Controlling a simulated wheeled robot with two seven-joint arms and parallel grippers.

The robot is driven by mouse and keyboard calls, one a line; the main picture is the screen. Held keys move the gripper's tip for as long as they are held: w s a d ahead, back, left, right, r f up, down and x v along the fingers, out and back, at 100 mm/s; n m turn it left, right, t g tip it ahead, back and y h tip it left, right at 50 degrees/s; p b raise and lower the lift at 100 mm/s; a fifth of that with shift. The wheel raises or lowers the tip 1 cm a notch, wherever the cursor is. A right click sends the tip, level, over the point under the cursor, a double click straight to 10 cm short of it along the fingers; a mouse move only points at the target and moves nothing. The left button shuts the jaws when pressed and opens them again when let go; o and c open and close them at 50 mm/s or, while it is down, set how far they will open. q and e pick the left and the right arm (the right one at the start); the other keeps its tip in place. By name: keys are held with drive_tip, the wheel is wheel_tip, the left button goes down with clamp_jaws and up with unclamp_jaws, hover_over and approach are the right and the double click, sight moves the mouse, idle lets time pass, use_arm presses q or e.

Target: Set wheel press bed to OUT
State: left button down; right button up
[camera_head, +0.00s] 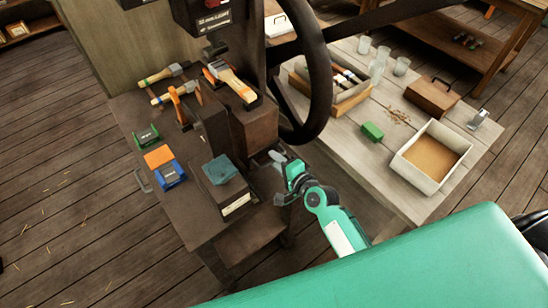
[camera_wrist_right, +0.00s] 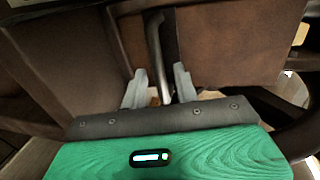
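The press stands at the centre of the head view, with its dark handwheel (camera_head: 318,75) upright at its right side. Below the labelled press head (camera_head: 213,20) is a brown block (camera_head: 254,127), perhaps the bed; I cannot read an OUT mark. My right gripper (camera_head: 279,164) is at the lower right side of this block. In the right wrist view, the gripper (camera_wrist_right: 160,88) is open, with its two grey fingers apart. A bent metal bar handle (camera_wrist_right: 157,50) on a brown face lies between them, with gaps on both sides. My left gripper is not in view.
On the press stand are hammers (camera_head: 163,74), a green box (camera_head: 147,137), a blue box (camera_head: 171,174) and a teal-topped block (camera_head: 220,171). A side table (camera_head: 380,165) at right holds a cardboard-bottomed tray (camera_head: 399,159), a brown case (camera_head: 431,97) and glasses. Floor is free at left.

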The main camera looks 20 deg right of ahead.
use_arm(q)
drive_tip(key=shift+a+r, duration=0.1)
use_arm(e)
drive_tip(key=shift+x, duration=0.75)
drive_tip(key=shift+c, duration=0.2)
clamp_jaws()
drive_tip(key=shift+s, duration=0.1)
